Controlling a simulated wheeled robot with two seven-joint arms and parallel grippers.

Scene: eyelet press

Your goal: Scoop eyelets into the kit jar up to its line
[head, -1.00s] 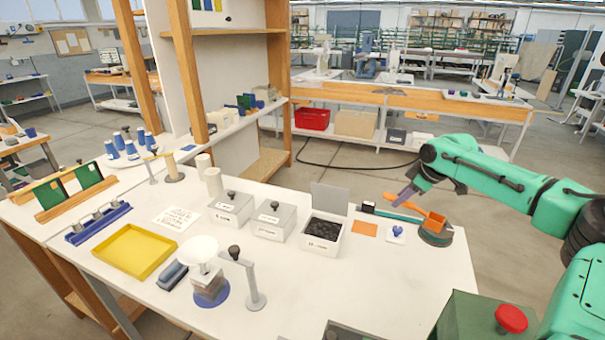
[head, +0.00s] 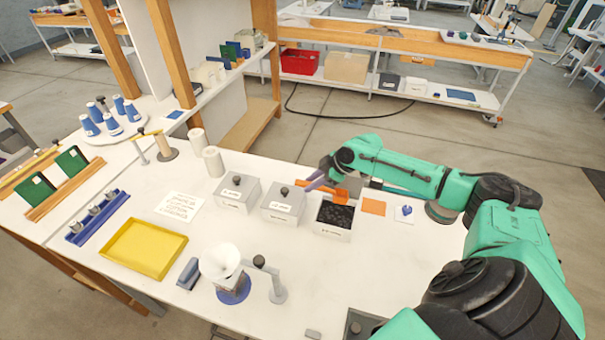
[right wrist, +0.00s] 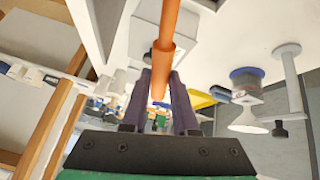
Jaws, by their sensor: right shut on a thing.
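My right gripper (head: 317,181), with purple fingers, is shut on the handle of an orange scoop (head: 343,197). The handle (right wrist: 166,45) runs between the fingers in the right wrist view. The scoop's bowl is at the back edge of the open white bin (head: 333,234) of dark eyelets (head: 336,214); I cannot tell if it touches them. A white funnel (head: 221,262) stands over the kit jar (head: 232,284) on a blue round base (head: 234,297). The funnel hides most of the jar, and its line cannot be made out. My left gripper is not in view.
Two closed white bins (head: 238,193) (head: 284,204) stand left of the open one. A post with a dark knob (head: 277,288) is right of the funnel. A yellow tray (head: 150,248) lies further left.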

